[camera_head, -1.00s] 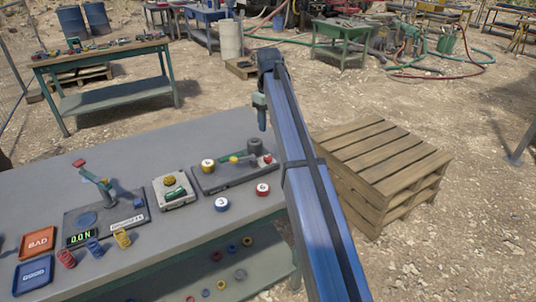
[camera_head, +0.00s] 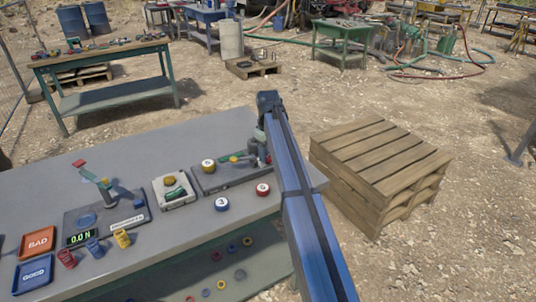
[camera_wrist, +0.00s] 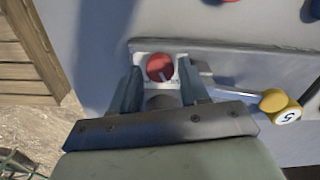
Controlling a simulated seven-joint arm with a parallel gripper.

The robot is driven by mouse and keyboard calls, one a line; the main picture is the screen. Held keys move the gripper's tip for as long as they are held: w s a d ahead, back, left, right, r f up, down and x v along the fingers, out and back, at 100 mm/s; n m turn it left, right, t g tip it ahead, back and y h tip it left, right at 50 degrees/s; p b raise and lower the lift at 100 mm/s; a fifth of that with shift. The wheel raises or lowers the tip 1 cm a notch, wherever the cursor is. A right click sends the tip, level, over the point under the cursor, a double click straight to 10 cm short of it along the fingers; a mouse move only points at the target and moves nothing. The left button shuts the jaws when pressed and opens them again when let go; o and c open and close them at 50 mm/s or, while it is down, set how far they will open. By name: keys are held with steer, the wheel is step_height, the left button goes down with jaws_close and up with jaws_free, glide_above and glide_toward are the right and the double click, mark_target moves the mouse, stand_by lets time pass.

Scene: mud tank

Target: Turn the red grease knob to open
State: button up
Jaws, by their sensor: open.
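The red grease knob (camera_wrist: 160,67) is round with a pale pointer line, on a light plate with small dark markings. In the wrist view it shows between and just beyond the two fingers of my gripper (camera_wrist: 159,80). The fingers are open, one on each side, with a gap to the knob; I cannot tell whether they are level with it.
A rod with a yellow knob marked 5 (camera_wrist: 280,103) lies right of the red knob. A pallet stack (camera_head: 380,160) stands right of my arm.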

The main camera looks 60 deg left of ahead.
steer(key=shift+f, duration=0.25)
steer(key=shift+c, duration=0.2)
steer(key=c, duration=0.7)
steer(key=shift+m, duration=0.3)
steer(key=m, duration=0.5)
steer(key=shift+m, duration=0.3)
steer(key=m, duration=0.5)
steer(key=shift+m, duration=0.3)
